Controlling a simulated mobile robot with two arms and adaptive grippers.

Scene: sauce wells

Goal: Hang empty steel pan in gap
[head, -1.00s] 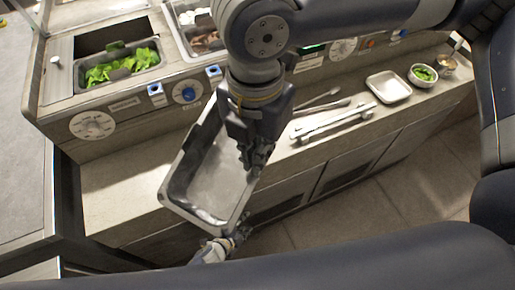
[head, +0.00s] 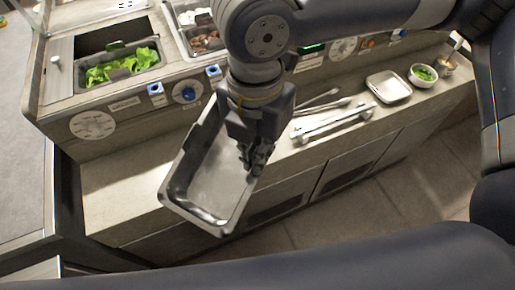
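The empty steel pan (head: 183,207) is in the middle of the head view, open side up and tilted, over the counter's front edge. My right gripper (head: 255,160) comes down from above at the pan's right long rim, with its fingers closed around that rim. The fingers partly cover the rim. A dark open gap (head: 100,38) shows at the upper left, behind the pan of green leaves (head: 125,65). My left gripper is out of view.
A second well (head: 205,38) holds brown and white food. Steel tongs (head: 335,122), a small white tray (head: 388,87) and a bowl of greens (head: 423,75) are on the counter to the right. The counter left of the pan (head: 115,185) is clear.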

